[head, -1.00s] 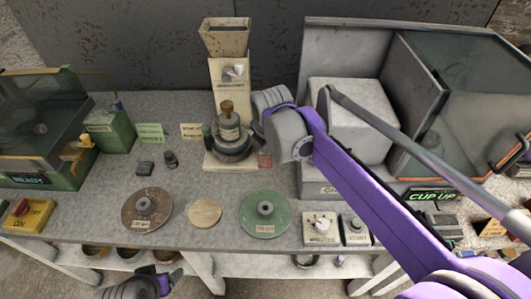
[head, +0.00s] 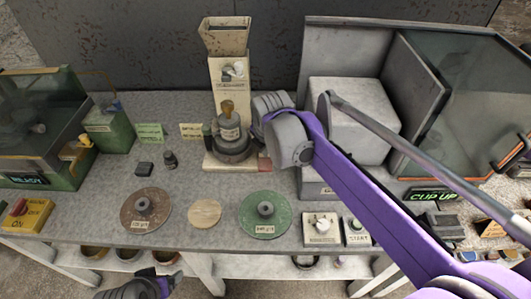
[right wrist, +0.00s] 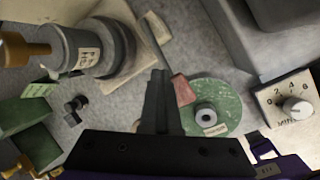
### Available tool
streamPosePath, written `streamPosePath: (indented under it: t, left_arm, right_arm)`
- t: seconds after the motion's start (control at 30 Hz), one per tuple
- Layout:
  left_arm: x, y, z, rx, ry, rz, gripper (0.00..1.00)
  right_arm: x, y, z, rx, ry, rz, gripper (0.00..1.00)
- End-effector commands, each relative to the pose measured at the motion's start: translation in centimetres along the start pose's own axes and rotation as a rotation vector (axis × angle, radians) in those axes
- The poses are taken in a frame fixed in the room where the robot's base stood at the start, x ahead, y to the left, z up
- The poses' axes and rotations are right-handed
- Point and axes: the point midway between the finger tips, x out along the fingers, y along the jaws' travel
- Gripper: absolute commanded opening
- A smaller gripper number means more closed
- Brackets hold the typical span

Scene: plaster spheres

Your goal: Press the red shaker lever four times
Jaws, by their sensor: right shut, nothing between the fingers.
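The shaker (head: 230,135) is a grey cylinder with a brown knob, standing on a pale base in front of a cream column. The red lever end (head: 264,164) shows as a small reddish patch at the base's right side. In the right wrist view the red end (right wrist: 184,90) sits beside a grey bar, close to my fingertips; I cannot tell whether they touch. My right gripper (right wrist: 160,78) is shut and empty. In the head view its fingers are hidden behind my wrist. My left gripper (head: 166,284) is low at the bottom edge, its jaws unclear.
A brown disc (head: 146,210), a pale round pad (head: 204,213) and a green disc (head: 265,214) lie along the bench front. A dial box (head: 320,229) and START box (head: 356,231) stand to their right. A large grey cabinet (head: 350,110) stands behind my right arm.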

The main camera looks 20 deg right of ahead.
Motion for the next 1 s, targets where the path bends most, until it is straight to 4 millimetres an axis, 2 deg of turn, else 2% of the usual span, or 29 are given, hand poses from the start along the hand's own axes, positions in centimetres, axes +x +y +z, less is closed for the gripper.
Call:
streamPosePath:
  t: [1.0]
  left_arm:
    - [0.61,0.00,0.52,0.000,-0.004,0.000,0.83]
  right_arm:
    - [0.90,-0.66,-0.71,0.000,0.002,-0.001,0.00]
